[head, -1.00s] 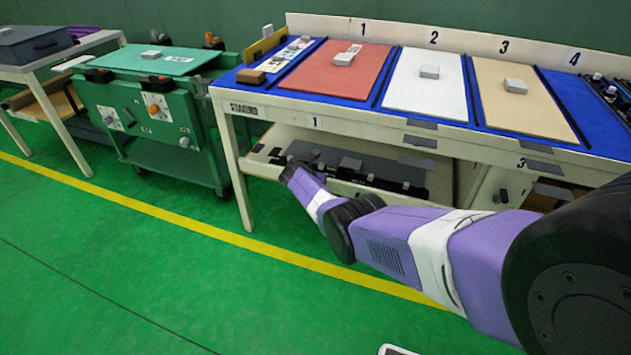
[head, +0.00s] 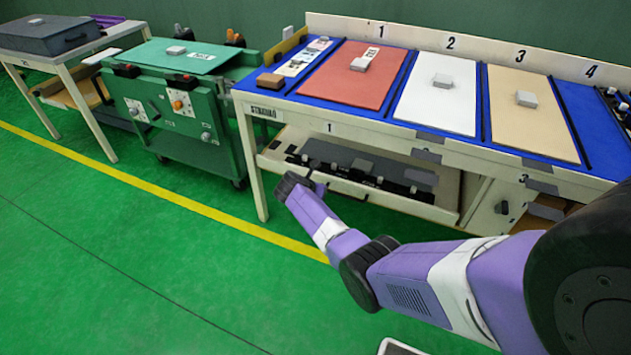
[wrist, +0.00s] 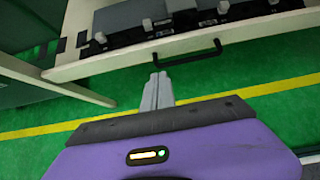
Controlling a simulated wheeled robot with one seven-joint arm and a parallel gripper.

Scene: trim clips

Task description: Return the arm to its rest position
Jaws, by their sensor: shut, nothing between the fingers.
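My purple arm reaches in from the right in the head view, folded low in front of the workbench. My gripper (wrist: 158,78) shows in the wrist view with its two grey fingers together and nothing between them. In the head view the arm's far end is near the bench's left front leg, and the fingers cannot be made out there. In the wrist view the fingertips point toward a drawer with a black handle (wrist: 190,56), apart from it, over green floor.
The workbench has a red panel (head: 350,85), a white panel (head: 428,107) and a tan panel (head: 530,120), each with a small grey block. A green cart (head: 180,120) stands to its left, then a table with a dark case (head: 45,38). The green floor (head: 100,260) in front is clear.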

